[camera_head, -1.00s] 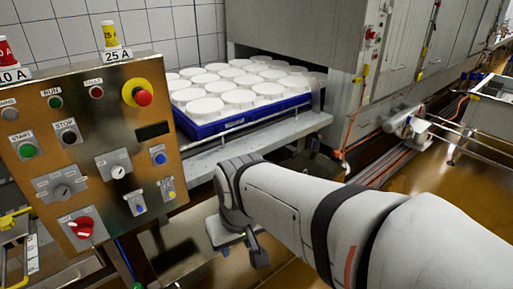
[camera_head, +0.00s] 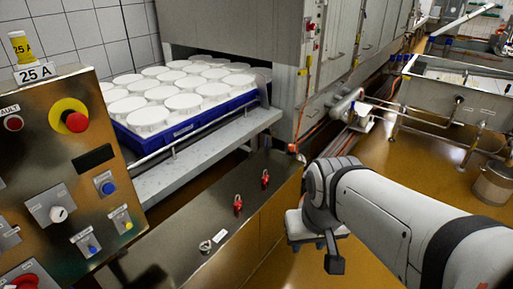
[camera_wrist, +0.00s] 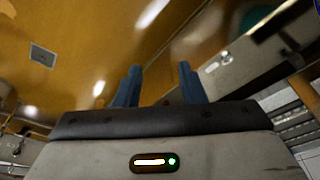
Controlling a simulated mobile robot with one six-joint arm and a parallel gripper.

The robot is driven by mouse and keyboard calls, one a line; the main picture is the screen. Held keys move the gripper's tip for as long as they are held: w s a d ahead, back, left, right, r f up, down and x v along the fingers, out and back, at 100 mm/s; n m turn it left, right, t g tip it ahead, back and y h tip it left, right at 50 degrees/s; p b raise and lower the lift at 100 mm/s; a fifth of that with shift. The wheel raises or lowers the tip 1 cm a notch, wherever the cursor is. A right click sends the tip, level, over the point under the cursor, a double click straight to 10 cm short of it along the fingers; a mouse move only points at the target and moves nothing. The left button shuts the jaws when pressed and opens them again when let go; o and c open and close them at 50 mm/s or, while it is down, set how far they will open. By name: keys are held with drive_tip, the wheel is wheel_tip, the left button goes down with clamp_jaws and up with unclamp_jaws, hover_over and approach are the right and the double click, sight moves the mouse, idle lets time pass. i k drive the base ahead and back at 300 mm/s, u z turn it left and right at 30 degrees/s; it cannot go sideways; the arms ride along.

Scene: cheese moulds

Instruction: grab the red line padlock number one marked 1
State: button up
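Two small red padlocks stand on the steel ledge (camera_head: 190,222) in the head view. One padlock (camera_head: 238,205) is nearer the middle of the ledge; the other padlock (camera_head: 265,179) is farther back and right. Their markings are too small to read, so I cannot tell which is number 1. My gripper (camera_head: 333,262) is right of the ledge, apart from both padlocks, pointing down. In the wrist view its two blue fingers (camera_wrist: 159,84) stand apart with no object held between them. A tiny red spot shows low between them, too blurred to name.
A small metal ring (camera_head: 205,246) and a white label (camera_head: 219,236) lie on the ledge left of the padlocks. A control panel (camera_head: 75,175) stands at the left. A blue tray (camera_head: 187,130) of white moulds is behind.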

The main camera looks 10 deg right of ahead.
sight(265, 178)
drive_tip(key=z, duration=0.05)
drive_tip(key=k, duration=1.1)
drive_tip(key=z, duration=0.5)
drive_tip(key=i, duration=2)
drive_tip(key=u, duration=0.8)
drive_tip(key=i, duration=0.6)
drive_tip(key=u, duration=0.45)
drive_tip(key=k, duration=0.85)
drive_tip(key=u, duration=0.2)
drive_tip(key=i, duration=0.65)
drive_tip(key=z, duration=0.05)
